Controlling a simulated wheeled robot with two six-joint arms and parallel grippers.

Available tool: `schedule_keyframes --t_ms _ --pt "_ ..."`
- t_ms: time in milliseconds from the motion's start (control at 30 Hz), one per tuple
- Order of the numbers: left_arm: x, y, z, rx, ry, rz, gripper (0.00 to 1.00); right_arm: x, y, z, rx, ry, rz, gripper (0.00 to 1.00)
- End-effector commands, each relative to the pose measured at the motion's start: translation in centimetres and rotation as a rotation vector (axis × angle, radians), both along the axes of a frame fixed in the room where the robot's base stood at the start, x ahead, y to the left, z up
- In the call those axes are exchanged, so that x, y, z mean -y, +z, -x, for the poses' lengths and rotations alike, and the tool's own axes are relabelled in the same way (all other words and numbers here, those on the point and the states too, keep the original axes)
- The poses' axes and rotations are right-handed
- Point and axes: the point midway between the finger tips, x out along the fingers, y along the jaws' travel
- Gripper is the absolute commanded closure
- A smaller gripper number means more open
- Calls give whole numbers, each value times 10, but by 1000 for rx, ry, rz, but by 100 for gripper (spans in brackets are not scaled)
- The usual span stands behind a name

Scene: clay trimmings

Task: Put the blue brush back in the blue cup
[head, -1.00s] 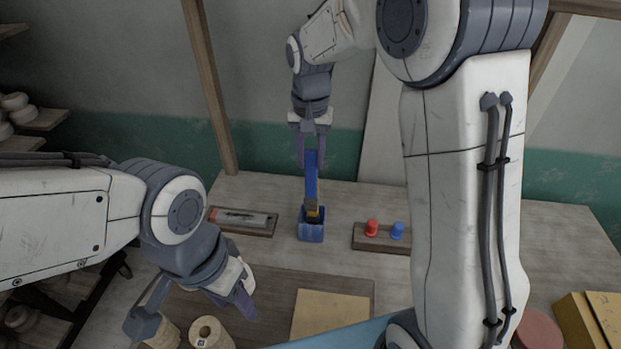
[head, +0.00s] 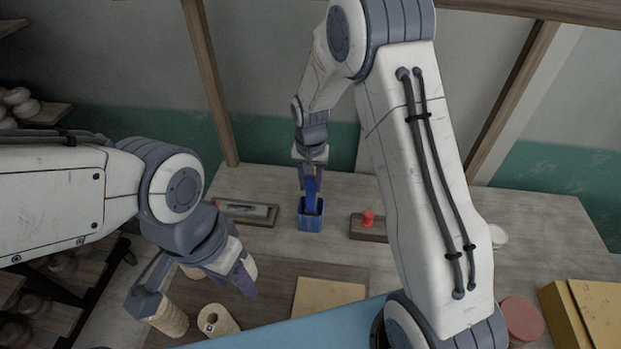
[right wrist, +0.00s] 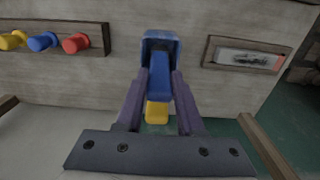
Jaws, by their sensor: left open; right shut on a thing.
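The blue cup (head: 311,223) stands upright on the table near the back, in the middle of the head view. My right gripper (head: 311,178) is just above it and shut on the blue brush (head: 311,190). The brush is upright, its lower end at the cup's mouth and seemingly inside it. The right wrist view shows the brush (right wrist: 174,62) between the fingers (right wrist: 159,100), in front of the cup (right wrist: 148,42). A yellow end shows nearest that camera. The brush's lower tip is hidden. My left gripper (head: 200,282) is open and empty at the front left.
A board with a red knob (head: 368,218) stands right of the cup; the wrist view also shows blue (right wrist: 43,41) and yellow knobs. A framed tray (head: 247,212) lies left of the cup. Tan rolls (head: 216,320), a tan slab (head: 327,296) and yellow boxes (head: 590,318) are nearer.

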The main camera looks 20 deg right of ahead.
Motion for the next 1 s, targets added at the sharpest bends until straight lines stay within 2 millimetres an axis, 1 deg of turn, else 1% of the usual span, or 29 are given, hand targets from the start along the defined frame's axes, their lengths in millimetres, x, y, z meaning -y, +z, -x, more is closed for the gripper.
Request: schedule_keyframes --t_ms 133,167,200,233,533,667,767,1000 --pt "0 -1 0 0 0 0 50 0 0 0 1 0 0 100" --pt "0 -1 0 0 0 0 50 0 0 0 1 0 0 56" --pt "0 -1 0 0 0 0 50 0 0 0 1 0 0 40" --pt "0 -1 0 0 0 0 50 0 0 0 1 0 0 33" --pt "0 -2 0 0 0 0 50 0 0 0 1 0 0 33" --pt "0 -5 0 0 1 0 50 0 9 -1 4 0 0 33" --pt "0 -10 0 0 1 0 50 0 24 -2 8 0 -1 33" --pt "0 -22 0 0 3 0 50 -1 76 -1 8 0 -1 33"
